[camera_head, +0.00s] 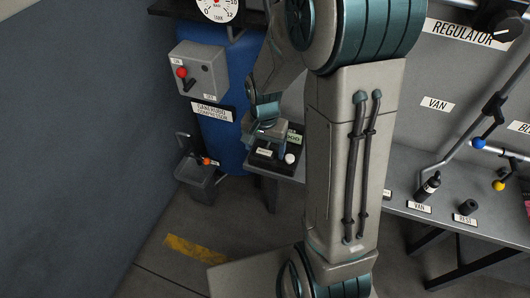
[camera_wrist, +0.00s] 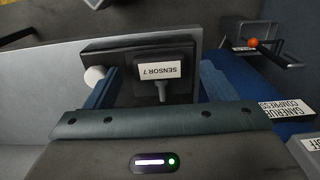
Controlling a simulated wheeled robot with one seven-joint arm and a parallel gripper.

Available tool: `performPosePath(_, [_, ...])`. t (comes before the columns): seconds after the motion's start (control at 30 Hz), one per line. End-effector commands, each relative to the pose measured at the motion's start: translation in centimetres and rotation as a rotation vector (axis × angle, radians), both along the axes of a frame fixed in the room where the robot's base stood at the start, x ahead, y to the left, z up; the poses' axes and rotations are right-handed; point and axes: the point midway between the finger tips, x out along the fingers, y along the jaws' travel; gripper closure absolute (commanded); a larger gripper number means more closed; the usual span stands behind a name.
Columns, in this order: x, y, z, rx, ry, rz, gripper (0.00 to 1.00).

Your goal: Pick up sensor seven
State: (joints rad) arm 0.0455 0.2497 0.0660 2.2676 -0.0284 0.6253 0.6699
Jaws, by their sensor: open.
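Sensor seven shows in the wrist view as a dark block (camera_wrist: 140,62) with a white "SENSOR 7" label, upside down, and a short grey stem. It sits on a black base (camera_wrist: 98,52) at the bench's edge. My gripper (camera_wrist: 160,75) is open, with one blue finger on each side of the sensor; I cannot tell whether either touches it. In the head view my gripper (camera_head: 262,130) is over the same black base (camera_head: 283,167), where a small white label shows. My own gripper hides part of the sensor there.
A white ball (camera_wrist: 94,75) stands by the left finger. A blue compressor tank (camera_head: 230,75) and a grey lever box (camera_head: 200,68) are close behind and left. A small bracket with an orange knob (camera_head: 206,161) is at the left. The grey bench (camera_head: 400,170) extends right.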

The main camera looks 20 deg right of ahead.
Motion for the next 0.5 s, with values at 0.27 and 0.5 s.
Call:
performPosePath(0.27, [-0.02,0.03,-0.57,0.0,0.0,0.0,0.22])
performPosePath(0.5, [-0.02,0.04,-0.56,0.0,0.0,0.001,0.7])
